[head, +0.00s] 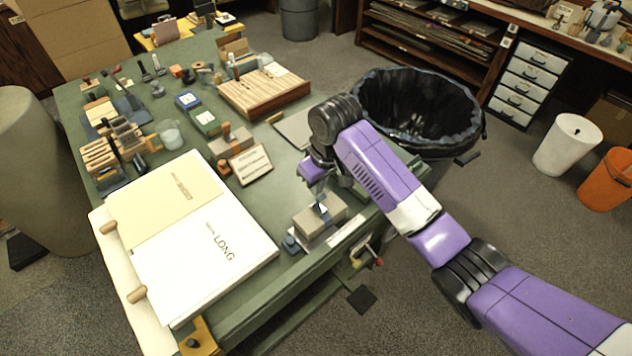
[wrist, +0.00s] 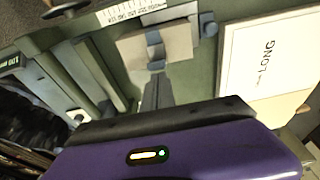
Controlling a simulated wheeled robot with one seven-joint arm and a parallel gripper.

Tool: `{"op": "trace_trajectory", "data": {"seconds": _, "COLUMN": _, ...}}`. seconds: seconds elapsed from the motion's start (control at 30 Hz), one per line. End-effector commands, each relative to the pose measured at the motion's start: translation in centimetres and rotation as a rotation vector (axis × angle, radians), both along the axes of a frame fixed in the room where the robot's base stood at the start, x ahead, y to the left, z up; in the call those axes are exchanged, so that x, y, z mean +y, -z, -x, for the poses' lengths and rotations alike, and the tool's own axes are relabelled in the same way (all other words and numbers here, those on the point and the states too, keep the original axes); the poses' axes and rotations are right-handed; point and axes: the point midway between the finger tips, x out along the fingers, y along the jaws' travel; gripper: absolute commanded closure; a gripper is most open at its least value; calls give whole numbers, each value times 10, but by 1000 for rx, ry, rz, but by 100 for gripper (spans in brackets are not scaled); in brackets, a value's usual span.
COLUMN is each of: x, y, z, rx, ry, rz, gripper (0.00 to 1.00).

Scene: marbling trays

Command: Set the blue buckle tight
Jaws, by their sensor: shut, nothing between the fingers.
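A grey-beige block (head: 312,222) lies near the front edge of the green table, with a dark blue buckle (head: 321,208) on its top. In the wrist view the block (wrist: 178,40) has the blue buckle (wrist: 154,40) across its middle. A small blue knob (head: 290,243) is at the block's front left corner. My gripper (head: 319,196) points down just above the block, its fingers together and empty. In the wrist view the fingertips (wrist: 157,76) are close to the buckle's near end. I cannot tell whether they touch it.
A large white board (head: 205,262) marked LONG lies left of the block. A second, similar block (head: 231,141) stands farther back beside a small framed card (head: 251,165). A black-lined bin (head: 420,105) stands off the table's right side. A small vise-like fitting (head: 366,254) hangs on the table's edge.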

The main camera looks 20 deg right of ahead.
Motion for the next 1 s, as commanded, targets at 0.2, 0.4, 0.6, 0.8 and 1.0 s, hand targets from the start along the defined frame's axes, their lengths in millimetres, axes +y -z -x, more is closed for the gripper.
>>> {"op": "trace_trajectory", "data": {"seconds": 0.2, "x": 0, "y": 0, "z": 1, "rx": -6, "ry": 1, "rz": -3, "gripper": 100}}
{"op": "trace_trajectory", "data": {"seconds": 0.4, "x": -1, "y": 1, "z": 4, "rx": -64, "ry": 1, "rz": -23, "gripper": 100}}
{"op": "trace_trajectory", "data": {"seconds": 0.6, "x": -1, "y": 1, "z": 5, "rx": -104, "ry": 2, "rz": -34, "gripper": 100}}
{"op": "trace_trajectory", "data": {"seconds": 0.8, "x": -2, "y": 1, "z": 7, "rx": -144, "ry": 2, "rz": -45, "gripper": 100}}
{"op": "trace_trajectory", "data": {"seconds": 1.0, "x": -2, "y": 2, "z": 9, "rx": -190, "ry": 1, "rz": -61, "gripper": 100}}
